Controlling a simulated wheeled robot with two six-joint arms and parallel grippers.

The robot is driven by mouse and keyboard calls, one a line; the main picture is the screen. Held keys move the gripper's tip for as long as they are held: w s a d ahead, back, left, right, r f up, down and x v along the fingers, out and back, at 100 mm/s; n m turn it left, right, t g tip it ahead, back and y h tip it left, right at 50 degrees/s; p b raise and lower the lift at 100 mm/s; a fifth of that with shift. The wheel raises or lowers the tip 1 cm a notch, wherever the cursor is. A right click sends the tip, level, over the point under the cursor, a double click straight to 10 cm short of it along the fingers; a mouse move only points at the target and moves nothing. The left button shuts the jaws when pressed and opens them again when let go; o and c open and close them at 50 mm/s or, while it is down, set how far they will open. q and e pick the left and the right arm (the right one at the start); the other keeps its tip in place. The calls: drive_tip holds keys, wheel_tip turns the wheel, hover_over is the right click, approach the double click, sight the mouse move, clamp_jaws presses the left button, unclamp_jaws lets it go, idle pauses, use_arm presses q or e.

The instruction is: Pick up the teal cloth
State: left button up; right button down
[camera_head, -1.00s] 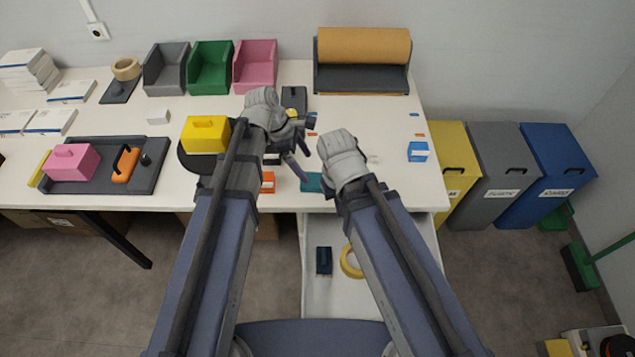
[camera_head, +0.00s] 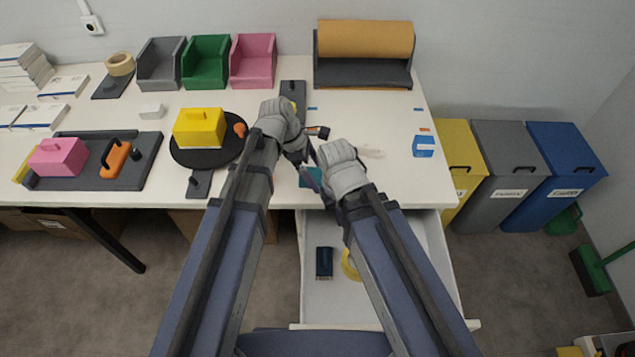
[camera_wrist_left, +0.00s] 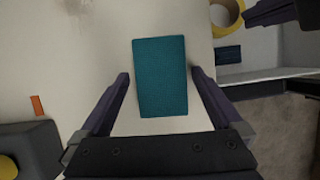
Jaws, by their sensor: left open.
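The teal cloth (camera_head: 311,178) lies flat on the white table near its front edge, partly hidden by my arms in the head view. In the left wrist view the cloth (camera_wrist_left: 160,85) is a flat upright rectangle. My left gripper (camera_head: 306,162) is over the cloth. Its two fingers (camera_wrist_left: 161,77) are open, one on each side of the cloth, with nothing held. My right gripper (camera_head: 328,192) is beside the cloth, just to its right, mostly hidden behind its own wrist; its jaws cannot be made out.
An open drawer (camera_head: 390,300) below the table edge holds a dark blue brush (camera_head: 324,262) and a yellow tape roll (camera_head: 350,265). A black turntable (camera_head: 225,157) carries a yellow box (camera_head: 199,128). A blue-and-white box (camera_head: 423,146) stands right. The table's right part is mostly clear.

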sight(315, 175)
use_arm(q)
drive_tip(key=shift+f, duration=0.25)
idle(0.5)
drive_tip(key=c, duration=1.2)
drive_tip(key=shift+r, duration=0.1)
wheel_tip(315, 175, up, 10)
drive_tip(key=p, duration=1)
drive_tip(key=shift+r, duration=0.2)
